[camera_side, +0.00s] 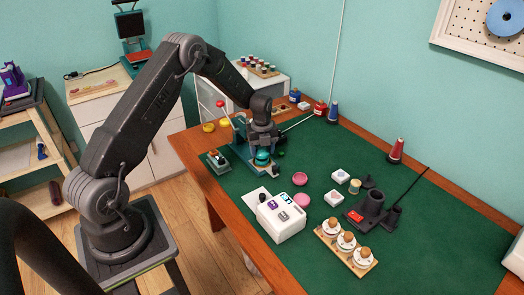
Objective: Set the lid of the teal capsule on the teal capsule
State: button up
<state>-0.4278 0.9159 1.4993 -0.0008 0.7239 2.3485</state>
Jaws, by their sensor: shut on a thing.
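My gripper (263,147) points down over the far left part of the green mat. It is shut on a small rounded teal piece (262,156), which looks like the lid of the teal capsule. The fingers cover part of it. I cannot clearly tell the teal capsule's other part from it at this size; it may be hidden below or behind the gripper. I cannot tell whether the lid touches anything beneath it.
A teal stand (240,130) is close behind my gripper. Two pink round pieces (300,179) and a white box (282,218) are in front. Dark cylindrical holders (372,205) and a wooden tray (330,237) stand further right. The mat's right side is clear.

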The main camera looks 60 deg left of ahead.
aim_at(262, 149)
dwell(0.7)
jog(key=o, duration=0.6)
jog(key=shift+o, duration=0.2)
jog(key=shift+r, duration=0.1)
notch_tip(262, 149, up, 11)
dwell(0.6)
